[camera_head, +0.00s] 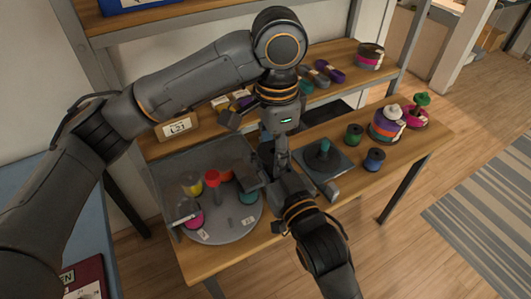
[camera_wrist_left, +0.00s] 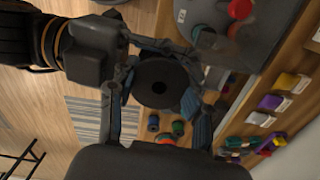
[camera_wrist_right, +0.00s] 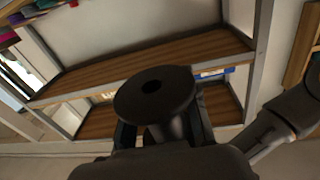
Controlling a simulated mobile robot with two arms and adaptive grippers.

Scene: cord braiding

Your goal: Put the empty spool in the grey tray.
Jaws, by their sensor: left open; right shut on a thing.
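A black empty spool (camera_wrist_right: 165,92) is held in my right gripper (camera_head: 277,178), its flange and centre hole facing the right wrist camera. In the left wrist view the spool (camera_wrist_left: 150,74) shows between the spread fingers of my left gripper (camera_wrist_left: 158,105), which is open around it; contact cannot be told. In the head view both grippers meet above the table, left gripper (camera_head: 272,155) from above, and they mostly hide the spool. The grey tray (camera_head: 225,232), with a rounded front edge, lies just left of them and holds several coloured spools.
A dark square plate (camera_head: 338,176) with a teal-topped post stands right of the grippers. Green (camera_head: 354,135) and blue (camera_head: 375,159) spools and stacked coloured spools (camera_head: 386,125) stand farther right. A shelf (camera_head: 325,70) rises behind. The tray's front middle looks clear.

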